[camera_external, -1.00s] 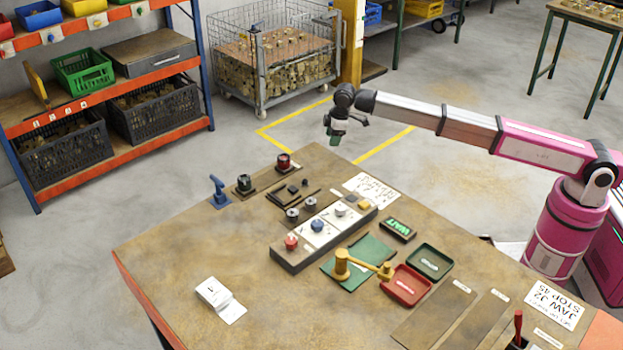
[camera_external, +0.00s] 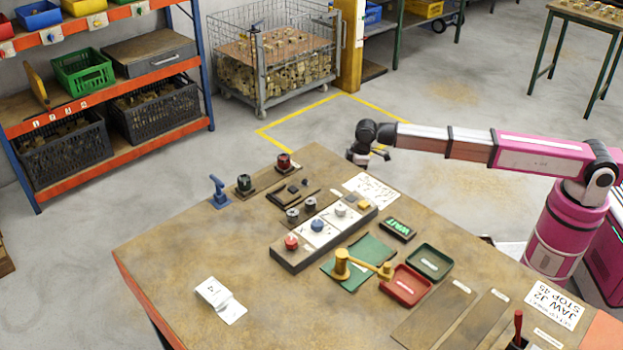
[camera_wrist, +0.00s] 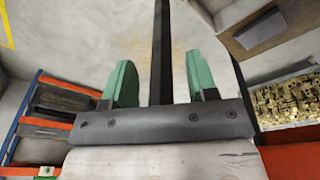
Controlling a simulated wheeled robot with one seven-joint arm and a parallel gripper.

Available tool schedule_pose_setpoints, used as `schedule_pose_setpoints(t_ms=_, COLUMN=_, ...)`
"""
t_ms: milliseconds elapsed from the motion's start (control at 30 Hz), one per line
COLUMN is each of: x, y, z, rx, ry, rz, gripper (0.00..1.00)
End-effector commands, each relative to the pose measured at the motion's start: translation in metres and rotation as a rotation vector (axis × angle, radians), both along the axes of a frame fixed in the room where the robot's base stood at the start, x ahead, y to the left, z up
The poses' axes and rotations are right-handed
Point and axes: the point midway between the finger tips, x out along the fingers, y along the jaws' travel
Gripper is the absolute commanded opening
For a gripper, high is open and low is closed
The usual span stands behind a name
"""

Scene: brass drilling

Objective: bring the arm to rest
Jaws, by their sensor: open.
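My gripper (camera_external: 368,157) hangs in the air by the far right edge of the workbench (camera_external: 170,260), at the end of my pink and silver arm. The gripper is open and empty. In the external view the fingers are small and partly hidden by the wrist.
The bench holds a grey block with several knobs (camera_external: 290,258), a brass part (camera_external: 342,265) on a green mat, a red tray (camera_external: 405,287), a green tray (camera_external: 430,262) and a lit WAIT sign (camera_external: 398,229). A wire cage (camera_external: 262,75) stands beyond the bench. Floor between is clear.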

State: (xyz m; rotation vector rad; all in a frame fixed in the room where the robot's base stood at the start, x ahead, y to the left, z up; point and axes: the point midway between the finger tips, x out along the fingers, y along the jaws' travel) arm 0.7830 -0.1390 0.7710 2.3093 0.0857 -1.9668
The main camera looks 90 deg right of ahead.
Motion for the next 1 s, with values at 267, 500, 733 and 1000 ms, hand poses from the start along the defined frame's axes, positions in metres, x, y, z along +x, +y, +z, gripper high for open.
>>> schedule_pose_setpoints(t_ms=267, x=-0.016, y=0.013, z=-0.02, rx=0.004, ry=0.01, rz=-0.009, gripper=0.53)
schedule_pose_setpoints(t_ms=500, x=0.011, y=-0.006, z=0.009, rx=-0.002, ry=-0.005, rz=0.003, gripper=0.53)
schedule_pose_setpoints(t_ms=733, x=0.033, y=-0.023, z=0.037, rx=-0.009, ry=-0.018, rz=0.013, gripper=0.53)
schedule_pose_setpoints(t_ms=1000, x=0.057, y=-0.043, z=0.071, rx=-0.017, ry=-0.033, rz=0.024, gripper=0.53)
